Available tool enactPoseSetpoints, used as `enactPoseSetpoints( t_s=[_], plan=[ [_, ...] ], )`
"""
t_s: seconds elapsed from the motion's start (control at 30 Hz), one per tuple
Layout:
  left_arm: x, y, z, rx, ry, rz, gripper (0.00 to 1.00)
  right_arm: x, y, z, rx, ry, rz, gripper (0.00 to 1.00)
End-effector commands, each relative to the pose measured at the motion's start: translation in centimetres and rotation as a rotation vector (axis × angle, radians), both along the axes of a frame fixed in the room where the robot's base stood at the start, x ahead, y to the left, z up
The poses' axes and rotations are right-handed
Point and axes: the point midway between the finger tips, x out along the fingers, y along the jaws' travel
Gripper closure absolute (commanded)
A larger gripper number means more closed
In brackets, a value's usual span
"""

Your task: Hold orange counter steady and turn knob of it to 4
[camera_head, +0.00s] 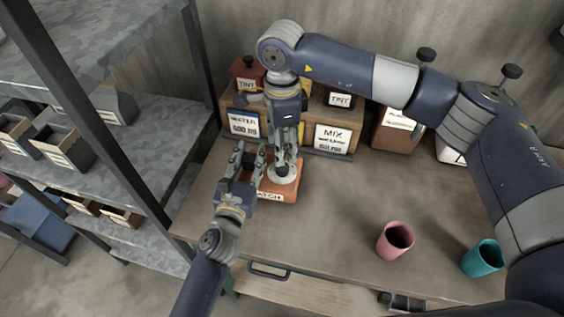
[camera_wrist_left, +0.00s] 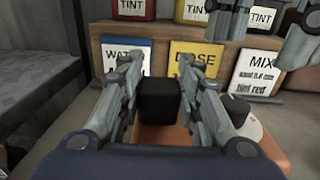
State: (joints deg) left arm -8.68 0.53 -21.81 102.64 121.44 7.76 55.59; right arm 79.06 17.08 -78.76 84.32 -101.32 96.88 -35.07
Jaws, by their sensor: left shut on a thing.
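The orange counter (camera_head: 289,190) stands on the table, with a label on its front and a pale round dial (camera_head: 285,174) on top. In the left wrist view its orange body (camera_wrist_left: 160,142) shows beneath a black block (camera_wrist_left: 158,100). My left gripper (camera_head: 250,158) is shut on this black block, one finger on each side. The dark knob (camera_wrist_left: 236,107) sits on the dial just right of my left fingers. My right gripper (camera_head: 285,160) points down over the dial; its fingers appear apart and above the knob. The dial's number is not readable.
Behind the counter stands a wooden rack (camera_head: 312,126) with labelled tins and cards. A pink cup (camera_head: 394,242) and a teal cup (camera_head: 482,259) stand at the front right of the table. Metal shelving (camera_head: 115,140) is close on the left. The table's middle is clear.

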Motion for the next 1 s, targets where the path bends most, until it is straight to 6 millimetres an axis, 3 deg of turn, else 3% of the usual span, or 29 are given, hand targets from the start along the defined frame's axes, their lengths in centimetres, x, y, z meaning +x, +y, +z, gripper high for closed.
enactPoseSetpoints(
  t_s=[0.1,0.33,0.5,0.77,0.8,1.0],
  plan=[
    [0.0,0.0,0.0,0.0,0.001,0.0,1.0,-0.1,0.0,-2.6,0.0,0.003,-0.002,0.52],
    [0.0,0.0,0.0,0.0,0.001,-0.001,1.0,0.0,0.0,-6.1,0.002,0.001,-0.001,0.52],
    [0.0,0.0,0.0,0.0,0.001,-0.001,1.0,0.0,0.0,-7.2,0.002,0.0,-0.001,0.52],
    [0.0,0.0,0.0,0.0,0.001,-0.001,1.0,0.0,0.0,-7.4,0.001,-0.001,-0.001,0.52],
    [0.0,0.0,0.0,0.0,0.001,-0.001,1.0,0.0,0.0,-7.4,0.001,-0.001,-0.001,0.55],
    [0.0,0.0,0.0,0.0,0.001,-0.001,1.0,0.0,0.0,-7.4,0.002,-0.001,-0.001,0.97]
  ],
)
